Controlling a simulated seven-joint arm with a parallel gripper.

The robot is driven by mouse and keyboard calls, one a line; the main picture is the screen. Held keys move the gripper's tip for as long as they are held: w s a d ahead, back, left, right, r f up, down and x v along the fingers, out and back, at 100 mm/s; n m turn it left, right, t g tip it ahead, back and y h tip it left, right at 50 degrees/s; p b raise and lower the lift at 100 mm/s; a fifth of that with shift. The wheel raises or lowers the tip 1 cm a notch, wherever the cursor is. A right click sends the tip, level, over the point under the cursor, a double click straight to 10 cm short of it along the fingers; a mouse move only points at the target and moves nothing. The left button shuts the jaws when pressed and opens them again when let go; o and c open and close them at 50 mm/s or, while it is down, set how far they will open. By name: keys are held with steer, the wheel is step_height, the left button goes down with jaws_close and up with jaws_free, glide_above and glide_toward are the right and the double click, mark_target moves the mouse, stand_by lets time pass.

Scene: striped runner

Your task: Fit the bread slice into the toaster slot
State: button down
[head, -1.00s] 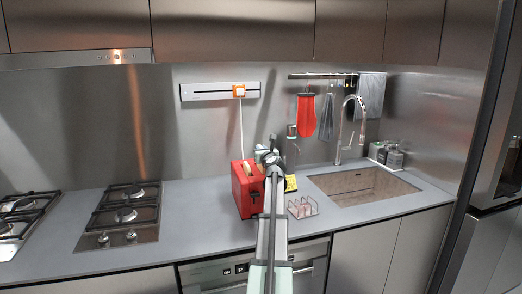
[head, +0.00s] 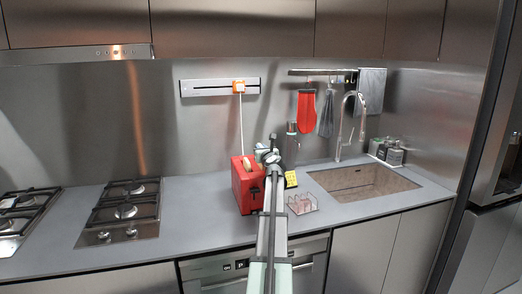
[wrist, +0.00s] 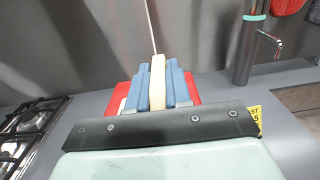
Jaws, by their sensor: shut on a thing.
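The red toaster (head: 246,190) stands on the counter, left of my arm. My gripper (wrist: 157,82) has blue fingers shut on the pale bread slice (wrist: 158,68), which stands on edge between them. In the wrist view the red toaster (wrist: 195,88) shows behind and on both sides of the fingers. In the head view my gripper (head: 267,155) is at the toaster's top right, and the held slice is hard to make out. A pale edge shows at the toaster's top, left of the gripper. The slot and the slice's lower edge are hidden, so I cannot tell if it is inside.
A yellow sign (head: 290,179) and a clear rack (head: 302,204) stand right of the toaster. A dark bottle (head: 291,146) stands behind, and the sink (head: 362,182) is further right. The hob (head: 124,212) is left, with clear counter between.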

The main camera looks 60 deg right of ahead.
steer(key=shift+r, duration=1.4)
steer(key=shift+f, duration=1.45)
stand_by(0.9)
steer(key=c, duration=1)
jaws_free()
steer(key=shift+f, duration=0.1)
steer(key=v, duration=1.3)
steer(key=shift+s+a, duration=0.25)
steer(key=shift+a, duration=0.1)
